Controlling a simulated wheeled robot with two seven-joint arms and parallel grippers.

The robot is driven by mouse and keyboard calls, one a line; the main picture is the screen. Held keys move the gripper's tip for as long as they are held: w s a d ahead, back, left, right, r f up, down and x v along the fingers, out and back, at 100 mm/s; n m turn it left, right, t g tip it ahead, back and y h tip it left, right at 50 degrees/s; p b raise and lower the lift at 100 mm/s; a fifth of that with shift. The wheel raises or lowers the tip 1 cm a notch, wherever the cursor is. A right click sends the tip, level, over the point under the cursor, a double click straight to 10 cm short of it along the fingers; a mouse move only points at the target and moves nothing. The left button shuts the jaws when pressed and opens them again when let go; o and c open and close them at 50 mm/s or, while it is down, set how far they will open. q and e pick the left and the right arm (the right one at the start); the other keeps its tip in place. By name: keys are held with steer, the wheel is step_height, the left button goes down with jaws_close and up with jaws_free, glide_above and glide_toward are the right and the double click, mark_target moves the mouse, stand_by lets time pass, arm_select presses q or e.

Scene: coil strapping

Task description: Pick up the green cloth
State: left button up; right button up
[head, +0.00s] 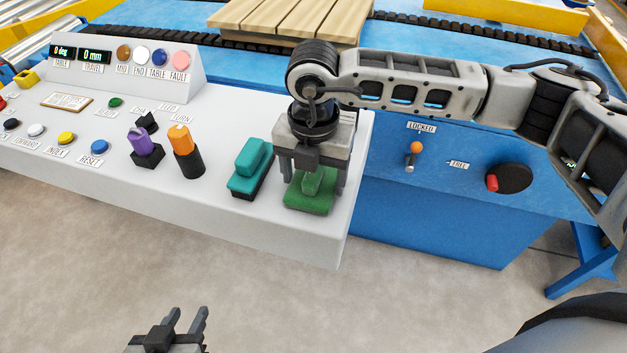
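The green cloth (309,204) lies on the right end of the white control panel, with a raised fold in its middle. My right gripper (312,188) points down over it, with one finger on each side of the fold. The fingers stand apart and the fold shows between them; I see no clear contact. The gripper body hides the back of the cloth. My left gripper (186,322) is low at the bottom of the view, in front of the panel, with its two fingers apart and nothing between them.
A teal block-shaped thing (249,167) stands just left of the cloth. Orange (181,140) and purple (140,142) knobs and several buttons are further left. The panel's right edge (356,185) is close to the cloth. A blue machine with a lever (415,150) stands to the right.

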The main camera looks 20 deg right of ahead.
steer(key=shift+r, duration=0.1)
steer(key=shift+r, duration=0.55)
steer(key=s+a+r+b, duration=0.1)
steer(key=s+a+r, duration=0.1)
steer(key=a+r, duration=0.4)
steer(key=s+a+r+b, duration=0.1)
steer(key=s+a+r, duration=0.2)
steer(key=a+r, duration=0.2)
steer(key=shift+s+a+r, duration=0.35)
steer(key=shift+a, duration=0.55)
steer(key=shift+o, duration=0.4)
